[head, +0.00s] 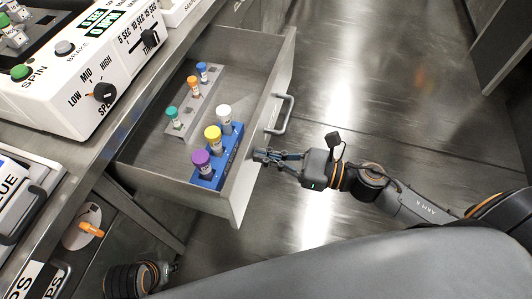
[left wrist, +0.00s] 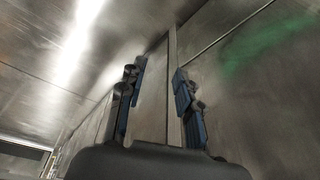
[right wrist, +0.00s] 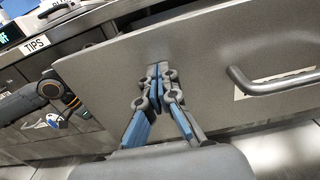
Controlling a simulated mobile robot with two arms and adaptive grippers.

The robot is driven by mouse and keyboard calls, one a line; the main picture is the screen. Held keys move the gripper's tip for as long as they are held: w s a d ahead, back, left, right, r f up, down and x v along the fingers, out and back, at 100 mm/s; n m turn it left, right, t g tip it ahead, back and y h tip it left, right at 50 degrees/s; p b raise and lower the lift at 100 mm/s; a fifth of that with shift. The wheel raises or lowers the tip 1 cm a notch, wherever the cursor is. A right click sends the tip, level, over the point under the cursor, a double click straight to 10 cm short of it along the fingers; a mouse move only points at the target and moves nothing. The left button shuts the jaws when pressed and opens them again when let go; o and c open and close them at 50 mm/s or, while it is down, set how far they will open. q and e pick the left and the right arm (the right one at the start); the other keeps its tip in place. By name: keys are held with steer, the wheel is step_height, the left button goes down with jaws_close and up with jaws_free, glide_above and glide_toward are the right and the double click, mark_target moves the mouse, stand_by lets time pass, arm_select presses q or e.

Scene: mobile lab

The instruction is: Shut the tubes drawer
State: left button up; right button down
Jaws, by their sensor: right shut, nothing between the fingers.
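The tubes drawer (head: 245,187) is pulled out from the bench, with a grey rack (head: 197,100) and a blue rack (head: 228,160) of capped tubes inside. Its bar handle (head: 283,114) is on the front panel and also shows in the right wrist view (right wrist: 270,86). My right gripper (head: 261,155) is shut and empty, its tips at the drawer's front panel (right wrist: 205,60) beside the handle; I cannot tell if they touch. My left gripper (head: 170,268) is low by the bench, left of the drawer. In the left wrist view (left wrist: 158,90) its fingers are apart.
A white control box (head: 75,75) with knobs stands on the bench left of the drawer. An orange-tagged item (head: 91,229) is below the bench edge. The metal floor (head: 350,80) in front of the drawer is clear.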

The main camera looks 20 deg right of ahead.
arm_select(q)
steer(key=shift+w+d, duration=0.1)
arm_select(e)
steer(key=shift+w, duration=0.1)
